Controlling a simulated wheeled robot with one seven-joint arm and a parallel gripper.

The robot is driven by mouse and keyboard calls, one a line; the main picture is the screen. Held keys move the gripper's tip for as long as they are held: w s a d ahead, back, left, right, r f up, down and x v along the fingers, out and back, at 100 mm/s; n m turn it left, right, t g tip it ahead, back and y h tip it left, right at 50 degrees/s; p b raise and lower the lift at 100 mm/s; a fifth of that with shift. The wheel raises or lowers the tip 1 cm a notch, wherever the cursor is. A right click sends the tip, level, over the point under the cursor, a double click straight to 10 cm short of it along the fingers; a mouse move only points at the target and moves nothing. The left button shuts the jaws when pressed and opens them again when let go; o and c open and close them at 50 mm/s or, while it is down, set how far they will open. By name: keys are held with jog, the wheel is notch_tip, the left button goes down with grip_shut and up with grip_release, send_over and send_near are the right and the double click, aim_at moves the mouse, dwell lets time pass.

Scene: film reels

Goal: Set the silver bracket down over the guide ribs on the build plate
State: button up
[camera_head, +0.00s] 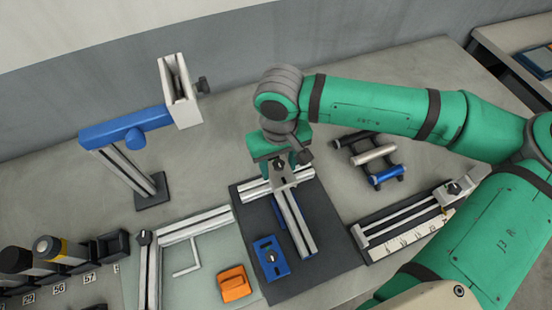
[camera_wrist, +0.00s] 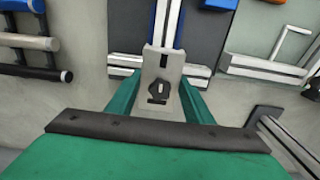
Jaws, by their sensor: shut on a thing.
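My gripper (camera_head: 279,160) points down over the far part of the dark build plate (camera_head: 335,258). It is shut on the silver bracket (camera_head: 287,178), a grey piece with a black knob. In the wrist view the bracket (camera_wrist: 172,64) lies between the two green fingers (camera_wrist: 158,95), at the end of a silver rail (camera_wrist: 166,22). On the plate this rail and a crosswise rail (camera_head: 250,190) form a T, with the bracket at their junction. I cannot tell whether the bracket touches them. A blue strip (camera_head: 278,214) runs beside the long rail; guide ribs are not clearly distinguishable.
A blue block (camera_head: 271,258) with a knob lies on the plate's near left. An orange block (camera_head: 235,283) and silver frame (camera_head: 190,222) are left. A blue-armed stand (camera_head: 127,130) rises behind left. Rollers (camera_head: 372,154) and a ruler fixture (camera_head: 410,238) stand right.

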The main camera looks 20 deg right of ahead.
jog(key=shift+s+f, duration=0.15)
jog(key=shift+f, duration=1.7)
jog(key=shift+s, duration=0.1)
jog(key=shift+f, duration=1.1)
dwell(0.9)
jog(key=o, duration=1.4)
jog(key=shift+c, duration=0.2)
jog(key=shift+r, duration=0.1)
